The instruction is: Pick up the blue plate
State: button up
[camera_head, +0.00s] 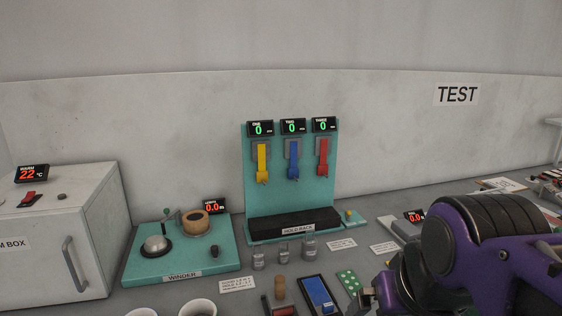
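A flat blue rectangular piece (317,290) with a dark border lies on the table at the bottom centre; it looks like the blue plate. A small blue block (327,309) sits at its near end. My gripper (366,299) is at the bottom edge, just right of the blue plate and apparently apart from it. Only a small dark part of it shows, so its opening cannot be told. My purple arm fills the lower right and hides the table behind it.
A teal hold rack (331,190) with yellow, blue and red hanging strips stands behind. A teal winder (150,265) and white box (55,240) stand left.

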aim_at(319, 292)
jog(key=z, duration=0.75)
jog(key=i, duration=0.15)
jog(key=i+l+u, duration=0.1)
jog(key=u, duration=0.2)
jog(key=i+l+u, duration=0.1)
jog(key=u, duration=0.2)
jog(key=i, duration=0.1)
